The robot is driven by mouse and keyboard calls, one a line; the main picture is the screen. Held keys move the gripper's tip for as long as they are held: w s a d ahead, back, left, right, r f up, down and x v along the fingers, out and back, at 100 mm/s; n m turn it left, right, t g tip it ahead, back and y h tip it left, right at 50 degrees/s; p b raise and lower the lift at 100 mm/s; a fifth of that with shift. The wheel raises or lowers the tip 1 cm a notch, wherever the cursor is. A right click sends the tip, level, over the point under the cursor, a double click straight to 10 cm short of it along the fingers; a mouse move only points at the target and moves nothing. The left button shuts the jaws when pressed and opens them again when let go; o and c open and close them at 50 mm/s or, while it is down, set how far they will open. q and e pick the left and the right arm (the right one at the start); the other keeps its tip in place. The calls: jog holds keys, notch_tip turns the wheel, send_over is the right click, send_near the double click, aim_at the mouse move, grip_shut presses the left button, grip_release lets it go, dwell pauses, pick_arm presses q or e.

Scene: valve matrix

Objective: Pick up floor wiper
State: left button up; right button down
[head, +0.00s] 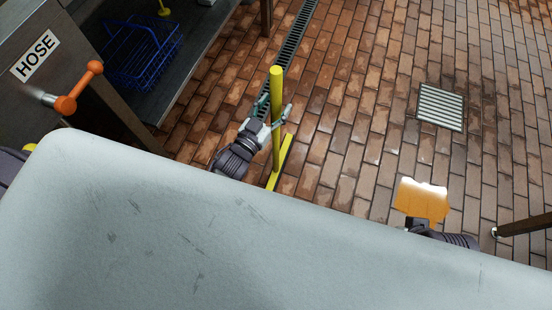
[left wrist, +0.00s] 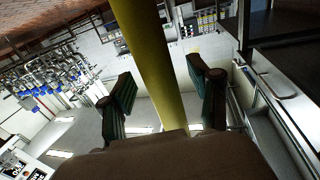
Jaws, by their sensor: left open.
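The floor wiper (head: 275,90) is a yellow pole standing roughly upright, with a yellow bar (head: 281,162) low down near the brick floor. My left gripper (head: 275,108) is at the upper part of the pole, its jaws open with the pole between them. In the left wrist view the pole (left wrist: 150,55) runs between the two green-padded fingers of the left gripper (left wrist: 161,92), with a visible gap on each side. My right arm shows only in part at the lower right, beside an orange and white piece (head: 422,200); its fingers cannot be made out.
A metal bench with a HOSE label (head: 36,55) and an orange-handled valve (head: 80,87) stands at left. A blue wire basket (head: 140,50) lies on the dark shelf. A floor drain grate (head: 440,107) is at right. The brick floor around the pole is mostly clear.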

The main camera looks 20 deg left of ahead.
pick_arm(q)
jog(key=shift+w+d, duration=0.1)
jog(key=shift+w, duration=0.3)
jog(key=shift+c, duration=0.3)
grip_shut()
jog(key=shift+r, duration=0.15)
